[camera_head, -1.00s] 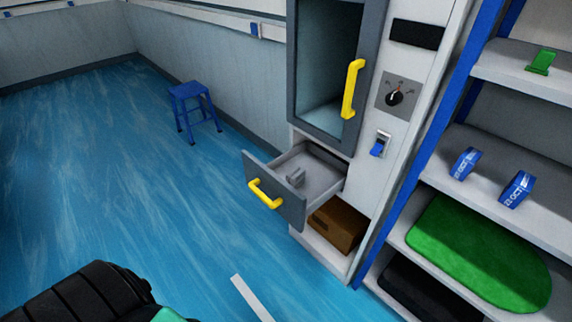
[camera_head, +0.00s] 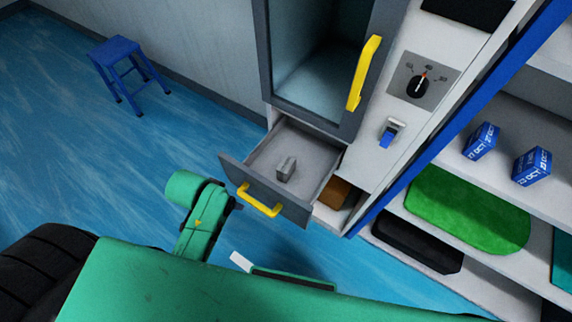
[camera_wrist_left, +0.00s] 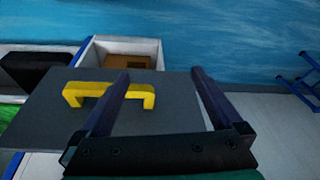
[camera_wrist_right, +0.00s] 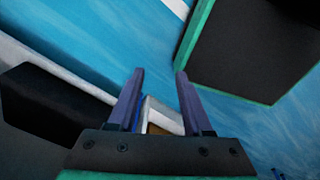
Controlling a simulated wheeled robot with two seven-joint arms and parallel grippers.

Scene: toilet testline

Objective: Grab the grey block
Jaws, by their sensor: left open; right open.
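The small grey block (camera_head: 286,168) lies inside the pulled-out drawer (camera_head: 262,152) under the cabinet. I cannot make it out in either wrist view. The grey drawer front (camera_head: 290,208) carries a yellow handle (camera_head: 262,208). In the left wrist view, my left gripper (camera_wrist_left: 160,75) is open and empty, its fingers in front of the drawer front (camera_wrist_left: 50,112) and beside the yellow handle (camera_wrist_left: 75,96). In the right wrist view, my right gripper (camera_wrist_right: 160,75) is open and empty, with floor and cabinet parts beyond. Neither gripper's fingers show clearly in the head view.
The cabinet door with a yellow handle (camera_head: 364,75) is above the drawer. A brown box (camera_head: 336,192) sits in the lower compartment. Shelves at right hold blue blocks (camera_head: 482,140) and a green pad (camera_head: 468,210). A blue stool (camera_head: 122,65) stands left on open floor.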

